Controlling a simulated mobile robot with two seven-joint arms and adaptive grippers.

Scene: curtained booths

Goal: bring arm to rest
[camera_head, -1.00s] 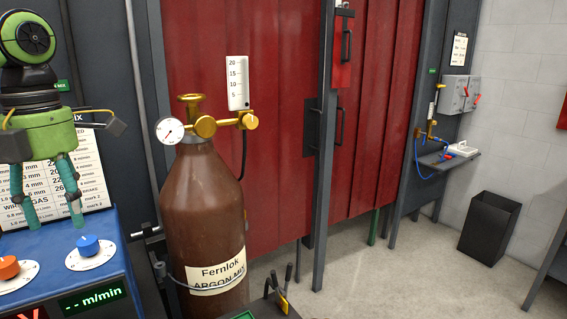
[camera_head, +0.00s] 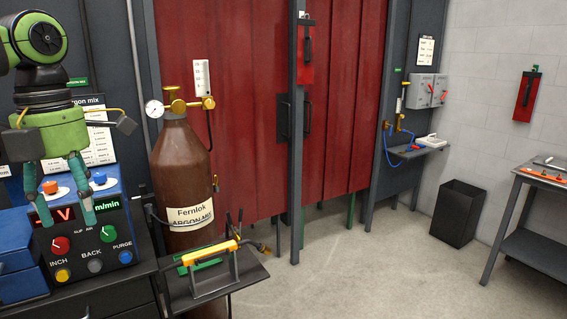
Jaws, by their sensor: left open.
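My left gripper (camera_head: 68,218) is at the left of the head view, at the end of my green and black arm (camera_head: 45,95). Its two teal fingers point down and stand apart, with nothing seen between them. The fingers show in front of the blue control panel with orange and blue knobs, a red display and several buttons (camera_head: 95,262). I cannot tell whether they touch it. My right gripper is not in view.
A brown gas cylinder (camera_head: 180,180) with a gauge stands right of the panel. A yellow torch (camera_head: 210,254) rests on a stand on a small shelf. Red curtains (camera_head: 240,120) hang behind. A black bin (camera_head: 458,212) and a workbench (camera_head: 535,180) stand right; the floor between is clear.

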